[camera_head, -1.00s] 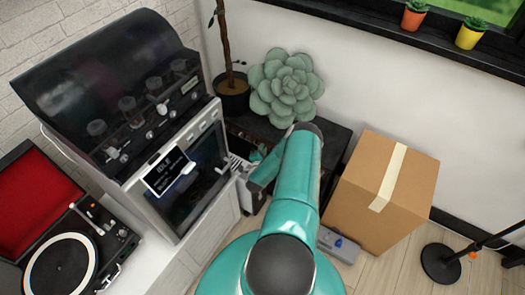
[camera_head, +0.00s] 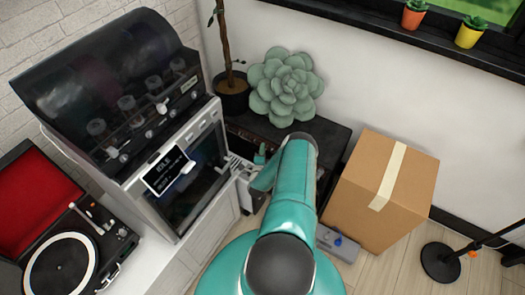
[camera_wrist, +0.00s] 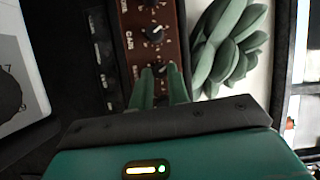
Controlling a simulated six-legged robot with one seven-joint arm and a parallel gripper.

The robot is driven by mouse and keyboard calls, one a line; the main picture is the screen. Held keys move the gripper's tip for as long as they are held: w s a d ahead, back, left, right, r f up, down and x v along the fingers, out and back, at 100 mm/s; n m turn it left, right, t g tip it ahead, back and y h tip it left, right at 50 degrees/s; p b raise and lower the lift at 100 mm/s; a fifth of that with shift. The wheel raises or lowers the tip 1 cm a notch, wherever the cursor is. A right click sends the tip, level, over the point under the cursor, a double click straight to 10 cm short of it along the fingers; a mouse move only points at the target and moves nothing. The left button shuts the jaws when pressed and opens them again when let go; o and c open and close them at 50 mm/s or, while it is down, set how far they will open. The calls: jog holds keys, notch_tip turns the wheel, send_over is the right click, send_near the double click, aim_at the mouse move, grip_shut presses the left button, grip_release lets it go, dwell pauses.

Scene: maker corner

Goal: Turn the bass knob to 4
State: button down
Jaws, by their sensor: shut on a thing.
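In the wrist view, my gripper (camera_wrist: 162,72) has its two green fingers closed around a small dark knob (camera_wrist: 166,69) on a brown amplifier panel (camera_wrist: 141,18). This seems to be the bass knob; its label is mostly too small to read. The fingers cover part of its dial, so I cannot read its setting. A knob beside the word GAIN (camera_wrist: 155,33) sits just above it, with pale marks around it. In the head view, the dark amplifier (camera_head: 328,134) stands behind my arm, its knobs not readable. My gripper (camera_head: 258,160) is small and partly hidden there.
A cardboard box (camera_head: 375,195) stands to the right. A grey pedal (camera_head: 338,243) lies on the floor.

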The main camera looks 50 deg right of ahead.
jog(key=c, duration=1.3)
grip_release()
jog(key=shift+c, duration=0.2)
jog(key=v, duration=1.4)
jog(key=shift+s, duration=0.1)
